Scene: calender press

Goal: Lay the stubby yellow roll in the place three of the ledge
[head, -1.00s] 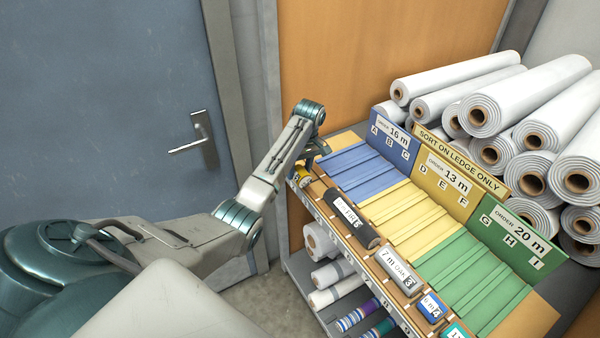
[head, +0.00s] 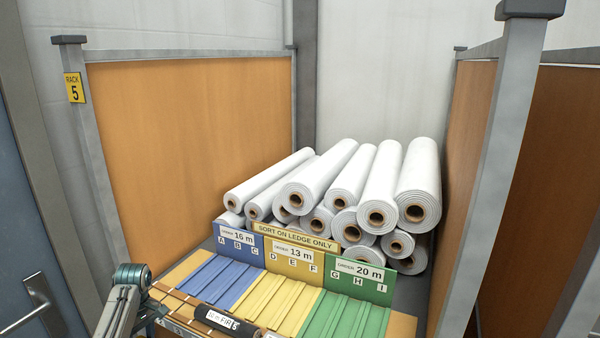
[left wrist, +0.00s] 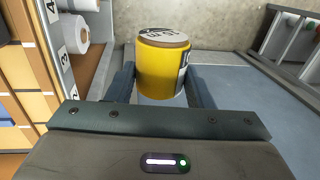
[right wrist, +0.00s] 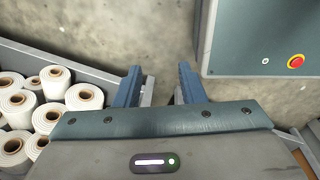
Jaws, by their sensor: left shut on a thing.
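The stubby yellow roll (left wrist: 160,72) is between the fingers of my left gripper (left wrist: 163,88) in the left wrist view, its patterned end facing up. My left gripper is shut on it, with the grey floor behind, to the right of the rack's numbered edge (left wrist: 62,60). In the head view only my left arm shows at the lower left; the yellow roll is not visible there. The wooden ledge (head: 172,302) runs along the rack's front, mostly cut off at the bottom. My right gripper (right wrist: 160,84) is open and empty.
A dark roll (head: 218,322) lies on the ledge. Behind are blue (head: 222,278), yellow (head: 272,297) and green (head: 345,318) grooved sections with order signs, then stacked white rolls (head: 350,190). An orange panel (head: 190,150) stands at the left. A grey box with a red button (right wrist: 296,61) is near my right gripper.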

